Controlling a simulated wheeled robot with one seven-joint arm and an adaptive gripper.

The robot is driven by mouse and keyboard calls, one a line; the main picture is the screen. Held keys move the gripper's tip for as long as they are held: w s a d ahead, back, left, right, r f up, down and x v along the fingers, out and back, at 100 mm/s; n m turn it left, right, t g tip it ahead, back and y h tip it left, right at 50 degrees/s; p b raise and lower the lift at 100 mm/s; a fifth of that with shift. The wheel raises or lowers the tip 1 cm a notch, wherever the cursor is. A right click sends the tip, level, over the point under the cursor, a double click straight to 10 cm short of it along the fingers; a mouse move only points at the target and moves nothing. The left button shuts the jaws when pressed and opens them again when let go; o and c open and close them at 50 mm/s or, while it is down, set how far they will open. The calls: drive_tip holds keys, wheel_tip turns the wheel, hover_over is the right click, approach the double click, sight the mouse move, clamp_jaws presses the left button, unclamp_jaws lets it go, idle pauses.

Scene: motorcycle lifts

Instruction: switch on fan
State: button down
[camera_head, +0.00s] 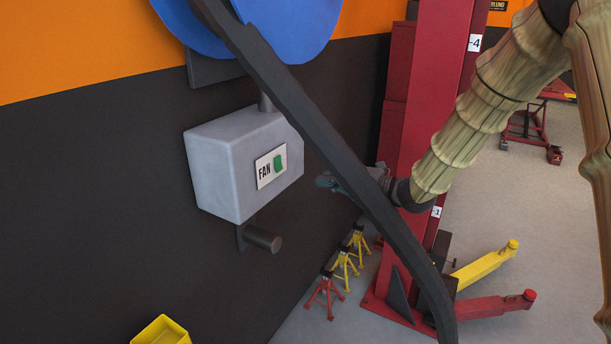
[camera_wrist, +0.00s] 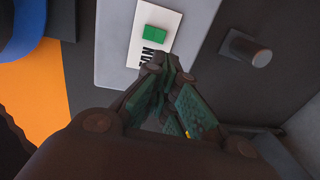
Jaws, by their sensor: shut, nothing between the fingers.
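A grey fan box (camera_head: 215,165) is fixed to the dark wall, with a white plate (camera_head: 264,171) lettered FAN and a green switch (camera_head: 280,163) on it. My gripper (camera_head: 326,181) is to the right of the box in the head view, apart from it in the picture. In the wrist view the green switch (camera_wrist: 157,39) is on the white plate (camera_wrist: 140,38), just beyond my fingertips (camera_wrist: 165,65). The fingers are shut and empty. They cover part of the lettering there. I cannot tell the exact gap between fingertips and plate.
A dark diagonal bar or hose (camera_head: 300,115) crosses in front of the box and arm. A dark cylinder (camera_head: 262,238) juts out below the box. A red lift post (camera_head: 415,130) stands behind my gripper. Jack stands (camera_head: 343,264) and a yellow bin (camera_head: 160,331) are lower down.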

sight(278, 171)
drive_tip(key=p+x, duration=0.5)
drive_tip(key=x, duration=0.7)
drive_tip(key=shift+w+a, duration=0.25)
drive_tip(key=shift+a, duration=0.1)
drive_tip(key=shift+w+a+f, duration=0.1)
drive_tip(key=shift+w+a, duration=0.05)
drive_tip(key=shift+a, duration=0.05)
drive_tip(key=shift+f, duration=0.15)
drive_tip(key=b, duration=0.3)
drive_tip(key=shift+w+a+f, duration=0.15)
drive_tip(key=shift+a+f, duration=0.1)
drive_tip(key=shift+r+p, duration=0.3)
drive_tip(key=shift+p, duration=0.1)
drive_tip(key=shift+s+d+f+b, duration=0.2)
drive_tip(key=shift+s+d+b, duration=0.1)
drive_tip(key=shift+d+b, duration=0.1)
drive_tip(key=f+b+v, duration=0.3)
drive_tip(key=b+v, duration=0.1)
drive_tip(key=v, duration=0.8)
drive_tip(key=shift+s+d, duration=0.2)
drive_tip(key=shift+d, duration=0.35)
